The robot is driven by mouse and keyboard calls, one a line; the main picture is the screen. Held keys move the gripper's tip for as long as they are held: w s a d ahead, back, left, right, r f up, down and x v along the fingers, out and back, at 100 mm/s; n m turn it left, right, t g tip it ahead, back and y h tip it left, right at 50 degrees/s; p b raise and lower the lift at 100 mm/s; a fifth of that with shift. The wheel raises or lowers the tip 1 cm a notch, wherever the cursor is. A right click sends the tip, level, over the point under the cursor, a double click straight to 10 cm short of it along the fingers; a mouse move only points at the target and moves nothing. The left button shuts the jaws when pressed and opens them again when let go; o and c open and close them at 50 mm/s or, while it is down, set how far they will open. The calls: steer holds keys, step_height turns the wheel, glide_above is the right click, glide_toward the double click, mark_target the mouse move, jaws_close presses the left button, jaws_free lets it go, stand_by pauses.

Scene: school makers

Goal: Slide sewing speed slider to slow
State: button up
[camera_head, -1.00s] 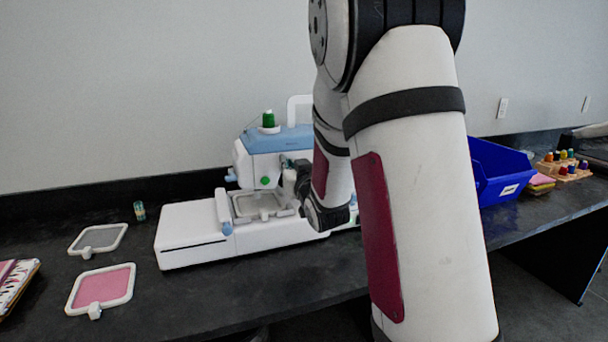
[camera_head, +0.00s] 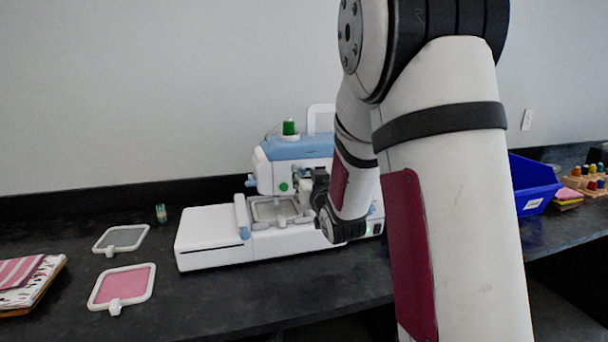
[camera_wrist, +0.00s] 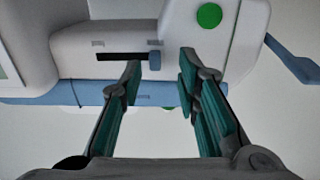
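The white and blue sewing machine (camera_head: 215,240) stands on the dark table, partly hidden behind my arm in the head view. In the wrist view its front shows a dark horizontal slot with a small blue-grey slider knob (camera_wrist: 155,60) at the slot's right end. A round green button (camera_wrist: 209,15) is up and right of the knob. My gripper (camera_wrist: 158,75) is open and empty, its two fingers apart with the knob in the gap between their tips as pictured. I cannot tell whether a finger touches the knob. In the head view the gripper is mostly hidden beside the machine's head.
Embroidery hoops, one grey (camera_head: 121,239) and one pink (camera_head: 122,287), lie left of the machine. Folded fabric (camera_head: 35,280) is at the far left. A small spool (camera_head: 161,213) stands behind. A blue bin (camera_head: 532,184) and a thread rack (camera_head: 590,180) are at the right.

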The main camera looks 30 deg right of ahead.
steer(key=v, duration=0.6)
steer(key=shift+a, duration=0.1)
stand_by(0.4)
steer(key=s+a+f+n+g+y, duration=0.1)
steer(key=s+a+f+g+y, duration=0.1)
steer(key=s+a+g, duration=0.5)
steer(key=s+a+f+g+y, duration=0.2)
steer(key=s+a, duration=0.3)
steer(key=s, duration=0.4)
steer(key=s+a+n+g+y, duration=0.1)
steer(key=s+a+g, duration=0.25)
steer(key=s, duration=0.75)
steer(key=s+a+n+g, duration=0.1)
steer(key=s+a+g, duration=0.25)
steer(key=s, duration=0.75)
step_height(320, 180, up, 16)
steer(key=t+p, duration=0.2)
steer(key=p, duration=1.2)
steer(key=shift+d+t+p, duration=0.3)
steer(key=shift+t+p, duration=0.05)
steer(key=shift+t, duration=0.05)
